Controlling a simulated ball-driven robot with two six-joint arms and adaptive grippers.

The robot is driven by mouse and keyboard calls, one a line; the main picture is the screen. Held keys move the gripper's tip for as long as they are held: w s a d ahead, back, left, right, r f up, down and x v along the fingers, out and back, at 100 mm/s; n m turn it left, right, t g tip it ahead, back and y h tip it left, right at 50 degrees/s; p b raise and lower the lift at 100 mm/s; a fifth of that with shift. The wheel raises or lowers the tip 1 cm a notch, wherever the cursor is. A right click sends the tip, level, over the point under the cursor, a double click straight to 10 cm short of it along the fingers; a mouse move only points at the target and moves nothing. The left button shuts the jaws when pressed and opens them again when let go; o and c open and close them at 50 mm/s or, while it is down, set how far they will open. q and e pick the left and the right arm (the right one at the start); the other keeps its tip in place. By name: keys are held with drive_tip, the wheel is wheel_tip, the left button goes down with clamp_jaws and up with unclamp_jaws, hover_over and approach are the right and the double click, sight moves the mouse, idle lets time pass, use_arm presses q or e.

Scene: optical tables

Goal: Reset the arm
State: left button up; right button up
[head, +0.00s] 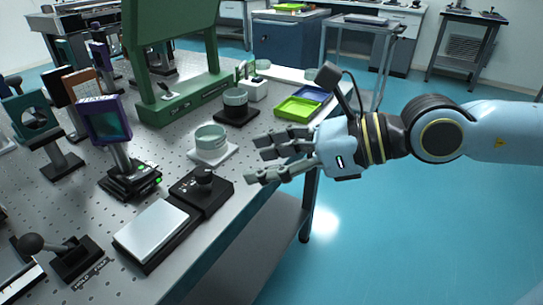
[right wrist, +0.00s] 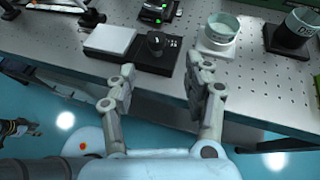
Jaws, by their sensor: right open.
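My right gripper (head: 262,160) is open and empty in the head view, reaching in from the right at the optical table's right edge. Its two fingers are spread wide in the right wrist view (right wrist: 160,85), with the table edge and floor between and beyond them. The fingers look apart from the black knob (head: 203,176) on the dark control box, which also shows in the right wrist view (right wrist: 156,42). My left gripper is not in view.
The optical table (head: 70,205) holds a silver-topped pad (head: 152,228), a pale green cup (head: 210,138), a dark-banded cup (head: 235,101), a lever (head: 45,245), optics mounts and a green frame (head: 180,105). A lime tray (head: 297,108) lies behind my right gripper. Blue floor (head: 400,235) is clear at right.

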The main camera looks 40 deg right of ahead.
drive_tip(key=shift+s+r, duration=0.3)
drive_tip(key=shift+s, duration=0.1)
idle(0.3)
drive_tip(key=w+d+f+m+t+h, duration=0.1)
drive_tip(key=d+f+m+h, duration=0.5)
drive_tip(key=d+f+m, duration=1.3)
drive_tip(key=s+d+f+m+g+h, duration=0.1)
drive_tip(key=s+f+m+h, duration=0.1)
drive_tip(key=s+f+m, duration=0.3)
drive_tip(key=s+d+f+m+g+h, duration=0.1)
drive_tip(key=f+m, duration=0.1)
drive_tip(key=f, duration=0.5)
drive_tip(key=s+a+f+m+g+h, duration=0.1)
drive_tip(key=s+a+f+m+g, duration=0.15)
drive_tip(key=s+f+m, duration=0.35)
drive_tip(key=s+a+f+m+g, duration=0.2)
drive_tip(key=s+f+m+g, duration=0.15)
drive_tip(key=s+f, duration=0.5)
drive_tip(key=s+a+f+m+g+y, duration=0.1)
drive_tip(key=s+a+f+m+g, duration=0.2)
drive_tip(key=s+a+f+m, duration=0.4)
drive_tip(key=s+a, duration=0.4)
drive_tip(key=s, duration=0.1)
drive_tip(key=shift+s+y, duration=0.15)
drive_tip(key=shift+y, duration=0.25)
